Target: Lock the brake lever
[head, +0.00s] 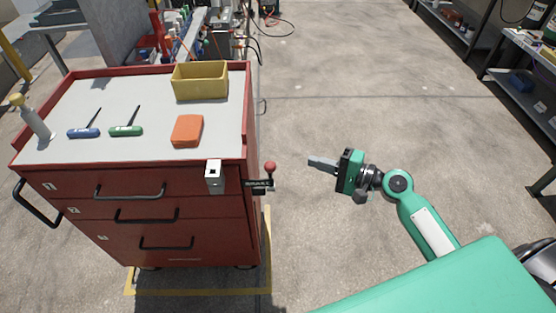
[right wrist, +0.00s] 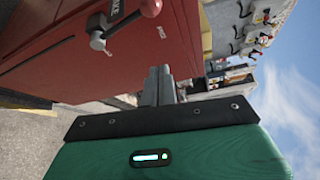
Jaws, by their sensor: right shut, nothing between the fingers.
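The brake lever (head: 270,170) has a red ball knob and sticks out at the right front corner of the red tool cart (head: 180,225), by a dark label plate marked as brake. In the right wrist view the lever's knob (right wrist: 150,8) shows at the top, with its metal pivot on the red cart side. My right gripper (head: 312,161) is shut and empty, to the right of the lever and apart from it. Its closed fingers (right wrist: 158,75) show in the right wrist view, below the knob. My left gripper is not in view.
On the cart top are a yellow bin (head: 200,82), an orange block (head: 187,131), a blue-handled tool (head: 84,132), a green-handled tool (head: 126,131) and a grey bottle (head: 36,122). Open floor (head: 350,110) lies right of the cart. Shelves (head: 525,75) stand at the far right.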

